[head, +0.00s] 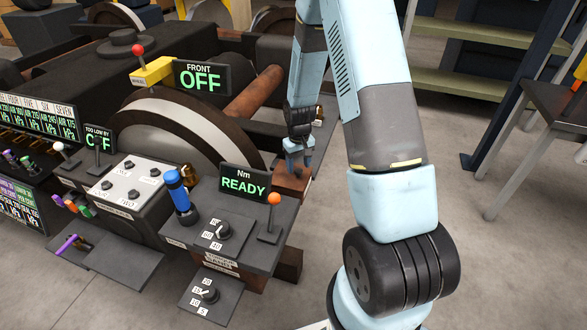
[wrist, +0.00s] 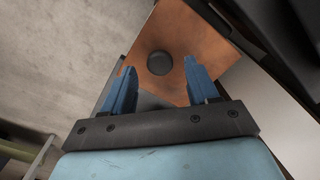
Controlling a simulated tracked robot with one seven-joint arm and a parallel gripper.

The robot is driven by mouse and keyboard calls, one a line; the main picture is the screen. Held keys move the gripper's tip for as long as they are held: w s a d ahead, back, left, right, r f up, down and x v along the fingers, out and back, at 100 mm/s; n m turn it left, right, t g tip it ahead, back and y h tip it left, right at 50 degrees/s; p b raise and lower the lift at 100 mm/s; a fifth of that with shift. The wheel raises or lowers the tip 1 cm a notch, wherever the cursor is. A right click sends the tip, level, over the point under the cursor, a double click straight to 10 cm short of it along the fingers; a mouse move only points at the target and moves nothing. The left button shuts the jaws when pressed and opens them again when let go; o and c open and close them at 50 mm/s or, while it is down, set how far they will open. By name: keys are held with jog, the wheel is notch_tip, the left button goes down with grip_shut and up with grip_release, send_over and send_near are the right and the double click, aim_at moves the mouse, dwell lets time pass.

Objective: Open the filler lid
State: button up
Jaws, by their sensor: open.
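A flat copper-brown plate with a round dark knob (wrist: 159,63), which looks like the filler lid (wrist: 165,28), fills the upper middle of the wrist view. It appears to lie flat and closed. In the head view a brown block (head: 291,186) shows just below my gripper (head: 299,165), beside the panel with the READY sign. My gripper also shows in the wrist view (wrist: 160,70). Its two blue fingers are spread apart with nothing between them, one toward each side of the knob. I cannot tell how far the fingertips are above the plate. The knob is hidden in the head view.
The READY display (head: 244,182), an orange-knobbed lever (head: 273,203) and a blue handle (head: 179,193) stand left of my gripper. A large wheel (head: 170,130) and the OFF display (head: 201,80) are behind. Open floor (head: 470,270) lies to the right.

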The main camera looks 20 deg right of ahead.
jog(key=shift+f, duration=0.85)
jog(key=shift+c, duration=0.3)
grip_shut()
